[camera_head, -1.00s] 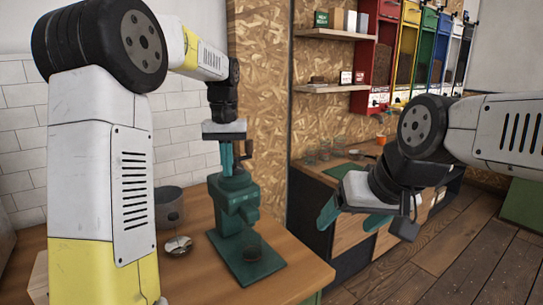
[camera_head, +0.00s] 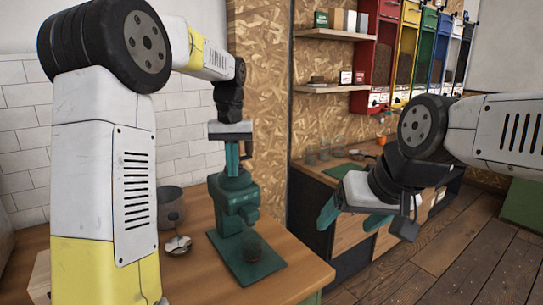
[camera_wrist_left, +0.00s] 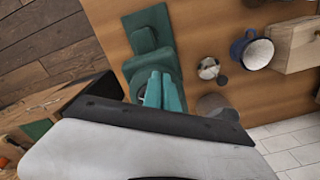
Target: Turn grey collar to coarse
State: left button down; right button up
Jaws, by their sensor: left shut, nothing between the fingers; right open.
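I cannot make out the grey collar clearly; my left gripper covers the grinder's top. My left gripper (camera_head: 232,172) points down with its teal fingers shut and empty, at the grinder's top; I cannot tell whether they touch it. In the left wrist view its fingers (camera_wrist_left: 158,76) overlap the grinder. My right gripper (camera_head: 347,226) is open and empty, away from the grinder on the right.
A grey pot (camera_head: 170,208) and a small metal dish (camera_head: 178,244) stand left of the grinder. The left wrist view also shows a blue-rimmed mug (camera_wrist_left: 252,50) and a wooden box (camera_wrist_left: 293,45). A chipboard wall (camera_head: 258,100) rises behind the counter.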

pick_arm(q)
jog(key=shift+d, duration=0.2)
jog(key=shift+s, duration=0.35)
notch_tip(320, 180, up, 6)
dwell(0.4)
